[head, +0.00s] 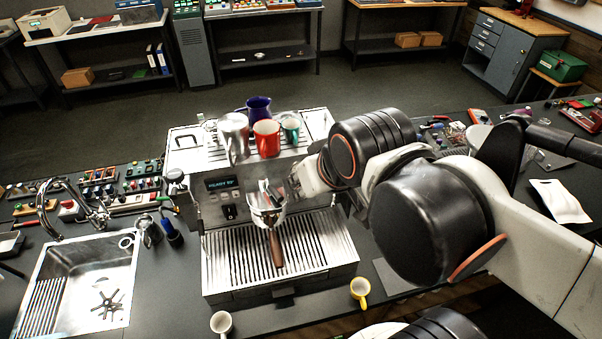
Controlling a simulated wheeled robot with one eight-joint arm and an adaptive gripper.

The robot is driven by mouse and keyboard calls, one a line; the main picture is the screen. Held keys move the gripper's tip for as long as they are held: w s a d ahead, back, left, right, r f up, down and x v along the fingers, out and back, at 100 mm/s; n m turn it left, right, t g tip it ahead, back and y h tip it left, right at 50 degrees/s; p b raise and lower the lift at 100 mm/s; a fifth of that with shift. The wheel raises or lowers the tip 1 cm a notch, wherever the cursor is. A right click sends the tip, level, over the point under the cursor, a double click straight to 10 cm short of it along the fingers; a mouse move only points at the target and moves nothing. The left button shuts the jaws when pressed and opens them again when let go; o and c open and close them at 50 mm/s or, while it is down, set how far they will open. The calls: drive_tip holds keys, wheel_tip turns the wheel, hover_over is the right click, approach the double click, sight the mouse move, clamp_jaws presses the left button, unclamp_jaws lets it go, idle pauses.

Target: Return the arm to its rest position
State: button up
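My arm reaches in from the right, over the right part of the espresso machine (206,222). My gripper (272,192) is at the machine's front, close to the group head; the arm's wrist partly hides it. I cannot tell whether its fingers are open or touching anything. A portafilter with a brown wooden handle (276,248) sits under the group head, its handle pointing toward the front over the drip tray (325,240). The machine's small display (222,183) is lit.
A metal pitcher (234,135), a red cup (267,138) and other cups stand on the machine. A yellow mug (360,291) and a white mug (221,324) stand in front. A sink (75,262) with a tap is left. A white pouch (560,201) lies right.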

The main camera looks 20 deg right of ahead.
drive_tip(key=shift+s+f, duration=0.1)
drive_tip(key=shift+f, duration=0.05)
wheel_tip(320, 180, down, 30)
drive_tip(key=b, duration=2.9)
drive_tip(key=shift+b, duration=0.35)
